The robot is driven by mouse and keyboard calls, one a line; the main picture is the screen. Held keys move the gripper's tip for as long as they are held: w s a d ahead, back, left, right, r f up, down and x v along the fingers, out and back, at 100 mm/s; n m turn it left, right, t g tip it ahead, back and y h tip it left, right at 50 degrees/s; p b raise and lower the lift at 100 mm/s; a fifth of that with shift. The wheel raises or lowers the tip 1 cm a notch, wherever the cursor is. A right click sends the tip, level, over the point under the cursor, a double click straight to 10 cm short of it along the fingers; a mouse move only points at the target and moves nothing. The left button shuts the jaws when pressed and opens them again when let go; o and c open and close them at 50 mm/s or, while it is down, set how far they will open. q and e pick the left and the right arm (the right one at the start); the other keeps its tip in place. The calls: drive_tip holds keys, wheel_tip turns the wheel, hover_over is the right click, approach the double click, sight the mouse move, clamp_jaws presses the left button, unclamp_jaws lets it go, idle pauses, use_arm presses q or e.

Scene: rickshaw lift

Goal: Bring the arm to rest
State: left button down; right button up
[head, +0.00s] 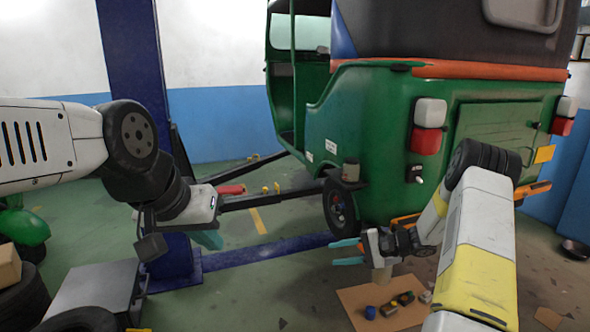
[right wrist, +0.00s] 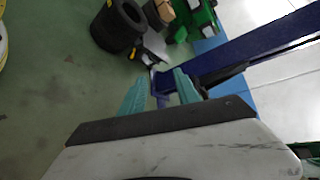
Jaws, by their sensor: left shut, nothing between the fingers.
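My left gripper (head: 209,239) hangs at the left of the head view, in front of the blue lift column's base. Its teal fingers point down and look closed, with nothing seen between them. My right gripper (head: 342,252) is at centre right, pointing left, with its two teal fingers apart and empty. In the right wrist view the fingers of this gripper (right wrist: 160,88) stand apart with only background between them. The green rickshaw (head: 384,128) stands behind my right arm, near the blue lift column (head: 133,60).
A brown board (head: 352,298) with small items lies on the floor below my right gripper. A grey metal box (head: 90,290) and tyres (head: 22,300) are at lower left. Lift arms (head: 262,199) reach toward the rickshaw. Open floor (head: 280,285) lies between my grippers.

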drive_tip(key=s+a+r+n+g+h, duration=0.25)
drive_tip(key=s+r, duration=0.35)
drive_tip(key=r, duration=0.5)
drive_tip(key=s+d+r+n+t+h, duration=0.1)
drive_tip(key=s+r+h, duration=0.2)
drive_tip(key=s+r, duration=0.2)
drive_tip(key=s+d+r+n+t+h, duration=0.1)
drive_tip(key=s+r, duration=0.4)
drive_tip(key=s, duration=0.6)
drive_tip(key=s+r+n+t+h, duration=0.3)
drive_tip(key=s+r+h, duration=0.2)
drive_tip(key=s, duration=0.3)
drive_tip(key=shift+s+d+r, duration=0.4)
drive_tip(key=shift+r, duration=0.2)
